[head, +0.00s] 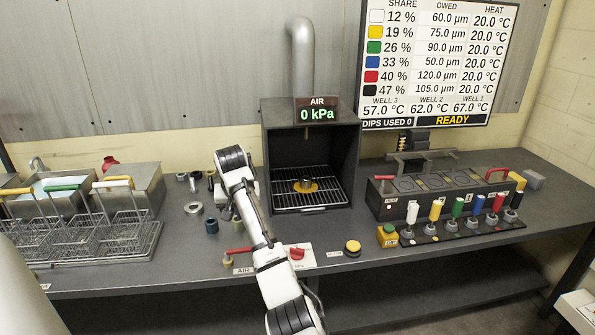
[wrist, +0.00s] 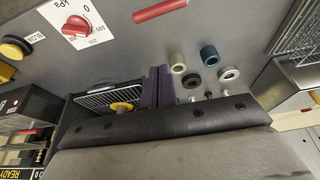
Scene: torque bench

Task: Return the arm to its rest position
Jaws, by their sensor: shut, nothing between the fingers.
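My arm (head: 262,232) rises from the bottom centre of the head view and bends above the bench, left of the black air booth (head: 352,150). My gripper (wrist: 156,80) shows in the wrist view as two dark purple fingers pressed together, with nothing between them. It hangs above the bench between the booth's wire rack (wrist: 105,98) and a group of small rings and sleeves. In the head view I cannot clearly make out the fingers beside the arm.
Wire baskets (head: 125,232) and tanks stand at the left. A teal sleeve (head: 212,226) and a pale ring (head: 194,208) lie near my arm. A yellow part (head: 305,187) sits on the booth rack. Coloured-handled tools (head: 435,210) line the right. A red lever (wrist: 160,10) is near the front edge.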

